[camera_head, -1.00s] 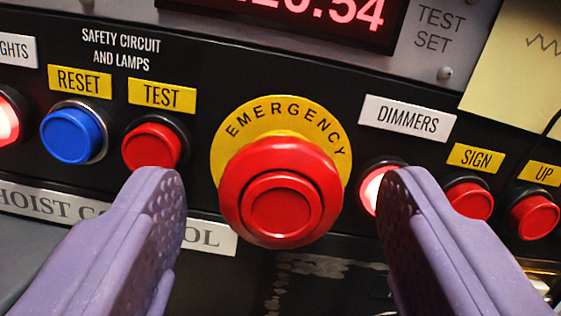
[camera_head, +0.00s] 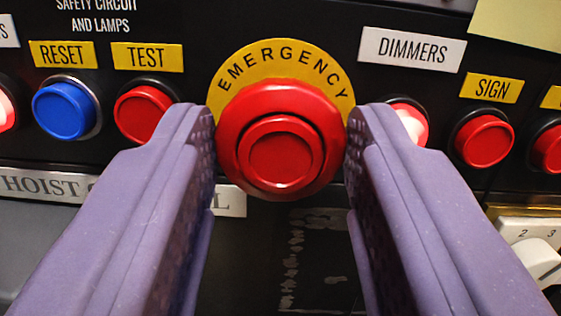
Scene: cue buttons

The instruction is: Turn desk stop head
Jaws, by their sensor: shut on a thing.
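The red emergency stop head (camera_head: 280,150) stands out from the black panel in the middle of the view, on a yellow ring (camera_head: 262,66) marked EMERGENCY. My gripper (camera_head: 281,145) has one purple finger on each side of the head. The fingers press against its left and right edges, so the jaws are shut on it. The inner pads are dotted and partly seen. The back of the head and its stem are hidden.
A red TEST button (camera_head: 143,112) sits close to the left finger, with a blue RESET button (camera_head: 63,110) beyond it. A lit DIMMERS button (camera_head: 412,122) is partly behind the right finger. A red SIGN button (camera_head: 484,140) is farther right. A white dial (camera_head: 538,262) is at lower right.

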